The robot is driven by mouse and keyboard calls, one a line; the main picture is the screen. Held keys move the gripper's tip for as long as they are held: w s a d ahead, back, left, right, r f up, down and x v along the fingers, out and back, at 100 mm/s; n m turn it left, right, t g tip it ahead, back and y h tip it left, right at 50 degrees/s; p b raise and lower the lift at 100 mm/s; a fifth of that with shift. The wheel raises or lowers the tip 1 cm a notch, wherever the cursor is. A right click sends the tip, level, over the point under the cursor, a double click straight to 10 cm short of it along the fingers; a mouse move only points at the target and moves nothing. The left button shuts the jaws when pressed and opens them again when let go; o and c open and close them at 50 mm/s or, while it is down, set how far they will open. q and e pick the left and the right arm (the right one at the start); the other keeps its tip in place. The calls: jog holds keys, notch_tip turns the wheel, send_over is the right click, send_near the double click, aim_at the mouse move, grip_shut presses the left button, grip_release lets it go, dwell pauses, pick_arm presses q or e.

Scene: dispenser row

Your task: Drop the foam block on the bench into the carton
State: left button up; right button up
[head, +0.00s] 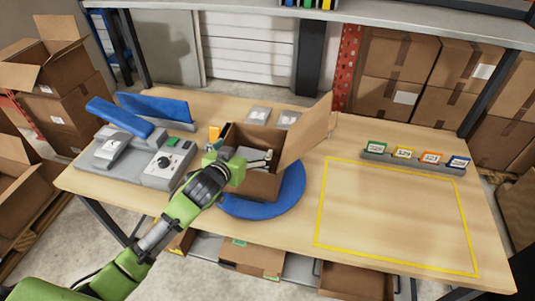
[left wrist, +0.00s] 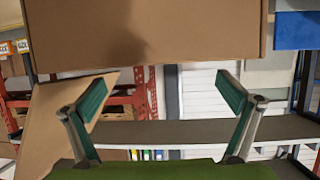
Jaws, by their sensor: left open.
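The open carton (head: 262,187) stands on a round blue turntable (head: 292,196) in the middle of the bench (head: 330,130), a large flap raised on its right. My left gripper (head: 257,160) is over the carton's opening, its fingers spread. In the left wrist view the fingers (left wrist: 165,105) are apart with nothing between them, and a cardboard wall (left wrist: 150,35) fills the top. A grey shape shows in the carton behind the fingers; I cannot tell whether it is the foam block. No foam block stands out clearly on the bench. My right gripper is not in view.
A grey machine with a blue arm (head: 118,121) stands at the left of the bench. Two small grey pads (head: 258,115) lie behind the carton. A yellow-outlined area (head: 395,215) at the right is empty, with a row of coloured tags (head: 415,157) behind it. A shelf (head: 400,28) runs above.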

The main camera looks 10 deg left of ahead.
pick_arm(q)
jog(key=v, duration=0.7)
jog(key=shift+s+r, duration=0.15)
jog(key=shift+s, duration=0.25)
